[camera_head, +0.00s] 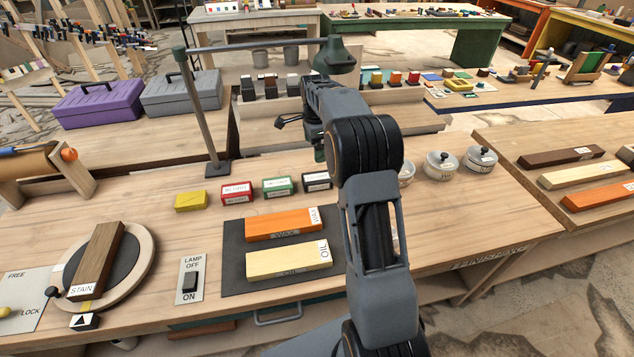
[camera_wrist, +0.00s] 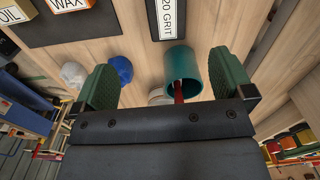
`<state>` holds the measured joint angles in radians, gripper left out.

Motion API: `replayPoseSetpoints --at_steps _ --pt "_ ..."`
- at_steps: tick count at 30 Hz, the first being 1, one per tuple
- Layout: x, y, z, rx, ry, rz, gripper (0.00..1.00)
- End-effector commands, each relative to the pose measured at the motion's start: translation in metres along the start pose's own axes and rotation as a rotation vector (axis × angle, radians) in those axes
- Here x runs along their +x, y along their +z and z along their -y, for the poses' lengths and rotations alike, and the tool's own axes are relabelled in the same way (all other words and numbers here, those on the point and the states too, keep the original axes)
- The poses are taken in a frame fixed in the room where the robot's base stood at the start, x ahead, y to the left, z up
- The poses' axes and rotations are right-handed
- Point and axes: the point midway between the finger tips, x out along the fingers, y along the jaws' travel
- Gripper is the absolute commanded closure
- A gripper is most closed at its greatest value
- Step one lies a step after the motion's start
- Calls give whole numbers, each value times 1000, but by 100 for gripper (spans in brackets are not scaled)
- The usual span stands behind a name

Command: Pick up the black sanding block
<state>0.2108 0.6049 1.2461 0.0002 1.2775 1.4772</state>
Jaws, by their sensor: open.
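The black sanding block (camera_head: 316,182) lies on the workbench at the right end of a row of small blocks, with a white label on top. In the wrist view the block (camera_wrist: 155,22) is at the top centre, its label reading "20 GRIT", cut by the frame edge. My gripper (camera_wrist: 166,78) is open, its two green fingers wide apart and nothing held. The block shows beyond the fingertips, not between them. In the head view my gripper (camera_head: 319,150) is just behind the block, partly hidden by my arm.
Green (camera_head: 279,188), red (camera_head: 237,193) and yellow (camera_head: 191,202) blocks stand left of it. A dark mat (camera_head: 235,272) with WAX and OIL bars lies in front. A teal cup (camera_wrist: 173,62) shows between the fingers in the wrist view. Lidded pots (camera_head: 441,165) stand right.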

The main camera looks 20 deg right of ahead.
Motion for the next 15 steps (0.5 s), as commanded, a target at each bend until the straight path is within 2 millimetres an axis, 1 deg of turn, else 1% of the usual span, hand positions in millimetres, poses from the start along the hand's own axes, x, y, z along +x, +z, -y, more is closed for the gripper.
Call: replayPoseSetpoints --at_steps 1,5,9,15 --pt "5 -3 4 29 5 0 1" --pt "20 -7 9 75 15 1 1" --pt "46 -8 9 86 18 1 1" --pt "78 -8 9 85 17 1 1"
